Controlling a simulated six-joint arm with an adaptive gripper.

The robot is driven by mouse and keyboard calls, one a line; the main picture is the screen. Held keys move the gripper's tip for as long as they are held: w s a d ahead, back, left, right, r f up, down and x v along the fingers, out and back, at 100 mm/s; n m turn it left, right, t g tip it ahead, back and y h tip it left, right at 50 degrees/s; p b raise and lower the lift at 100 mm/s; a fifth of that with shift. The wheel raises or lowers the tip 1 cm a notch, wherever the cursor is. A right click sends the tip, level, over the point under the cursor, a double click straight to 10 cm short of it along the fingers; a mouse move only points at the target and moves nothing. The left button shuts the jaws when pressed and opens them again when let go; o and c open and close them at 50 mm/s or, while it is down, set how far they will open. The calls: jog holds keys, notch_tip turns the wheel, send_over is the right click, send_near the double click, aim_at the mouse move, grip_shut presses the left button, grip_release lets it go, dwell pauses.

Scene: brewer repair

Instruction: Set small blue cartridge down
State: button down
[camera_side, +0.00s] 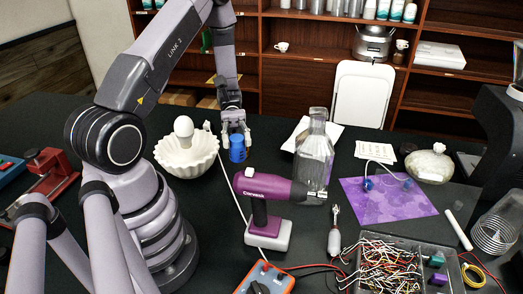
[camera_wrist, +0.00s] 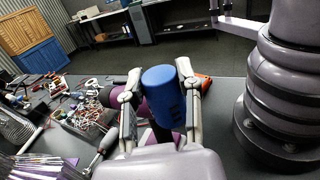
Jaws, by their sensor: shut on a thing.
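The small blue cartridge (camera_side: 237,148) is a short blue cylinder below my gripper (camera_side: 235,128) in the side view, between the white bowl and the purple drill. In the wrist view the blue cartridge (camera_wrist: 163,96) sits between the two fingers of my gripper (camera_wrist: 160,90), which is shut on it. Whether the cartridge's lower end touches the table is hard to tell.
A white scalloped bowl (camera_side: 188,158) with a light bulb (camera_side: 184,127) stands left of the cartridge. A purple drill (camera_side: 266,200) stands in front, with a glass bottle (camera_side: 314,155) to its right. A white cable runs close by. Further right lie a purple mat (camera_side: 388,199) and a wire tray (camera_side: 408,281).

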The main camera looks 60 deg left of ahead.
jog(key=w+d+f+n+t+y, duration=0.2)
jog(key=w+f+n+t+y, duration=0.4)
jog(key=n+t, duration=1.15)
jog(key=shift+w+a+f+t+y, duration=0.15)
jog(key=shift+a+f+t+y, duration=0.65)
jog(key=shift+f, duration=1.4)
jog(key=shift+w+a+f+t+y, duration=0.15)
jog(key=shift+f+t+y, duration=0.25)
jog(key=shift+f+t, duration=1.3)
jog(key=shift+w+a+f+t+y, duration=0.15)
jog(key=shift+a+f+t+y, duration=0.4)
jog(key=shift+f, duration=2.15)
jog(key=shift+d+f, duration=0.15)
jog(key=shift+f, duration=0.45)
jog(key=c, duration=0.7)
grip_release()
jog(key=shift+o, duration=0.2)
